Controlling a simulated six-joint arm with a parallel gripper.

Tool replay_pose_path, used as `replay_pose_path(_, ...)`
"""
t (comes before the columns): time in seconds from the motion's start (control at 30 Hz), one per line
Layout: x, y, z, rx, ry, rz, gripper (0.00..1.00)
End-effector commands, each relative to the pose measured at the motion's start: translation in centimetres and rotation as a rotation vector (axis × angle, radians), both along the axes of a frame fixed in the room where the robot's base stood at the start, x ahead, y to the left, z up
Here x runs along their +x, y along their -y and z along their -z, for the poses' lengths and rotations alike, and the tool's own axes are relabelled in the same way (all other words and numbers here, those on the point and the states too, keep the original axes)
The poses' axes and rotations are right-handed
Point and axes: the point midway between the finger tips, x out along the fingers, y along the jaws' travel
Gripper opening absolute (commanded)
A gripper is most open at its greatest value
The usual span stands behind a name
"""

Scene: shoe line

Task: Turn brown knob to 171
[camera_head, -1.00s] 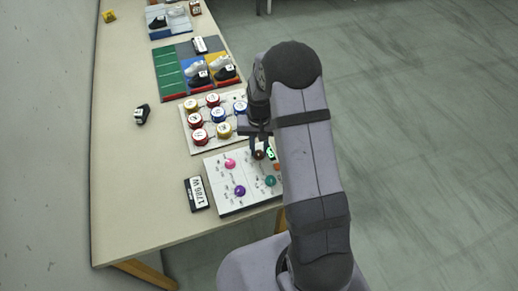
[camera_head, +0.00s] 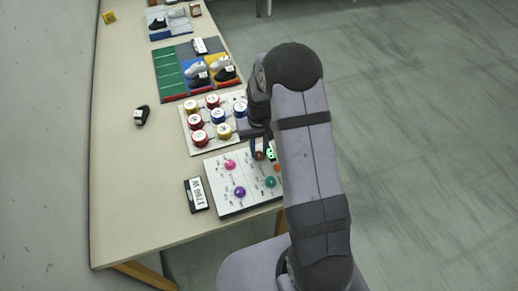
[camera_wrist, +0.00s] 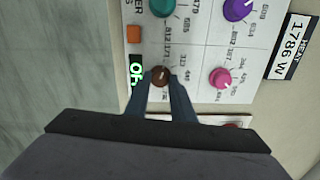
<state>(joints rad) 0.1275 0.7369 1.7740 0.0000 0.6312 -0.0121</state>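The brown knob (camera_wrist: 160,76) sits on the white control panel (camera_wrist: 200,55), with printed numbers around it. It also shows small in the head view (camera_head: 260,155), partly covered by my gripper. In the wrist view my gripper (camera_wrist: 162,82) has one finger on each side of the brown knob, with no clear gap to it. It appears shut on the knob. A short light mark shows on top of the knob. The number it points at is too small to read. A small green lit display (camera_wrist: 137,76) sits beside the knob.
Teal (camera_wrist: 162,5), purple (camera_wrist: 238,8) and pink (camera_wrist: 220,78) knobs and an orange button (camera_wrist: 134,34) share the panel. A label reading 1786 W (camera_wrist: 288,50) lies beside it. A board with several round numbered pieces (camera_head: 187,128) stands behind.

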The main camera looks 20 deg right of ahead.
Motion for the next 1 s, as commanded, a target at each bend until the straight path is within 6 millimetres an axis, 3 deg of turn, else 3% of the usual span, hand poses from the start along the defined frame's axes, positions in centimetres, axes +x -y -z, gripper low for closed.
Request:
replay_pose_path(0.03,0.1,0.0,-0.1,0.0,0.002,0.0,0.32)
replay_pose_path(0.1,0.1,0.0,-0.1,0.0,0.002,0.001,0.41)
replay_pose_path(0.53,0.1,0.0,-0.7,0.0,0.003,0.001,0.41)
replay_pose_path(1.0,0.2,0.0,-6.3,-0.001,0.005,0.001,0.41)
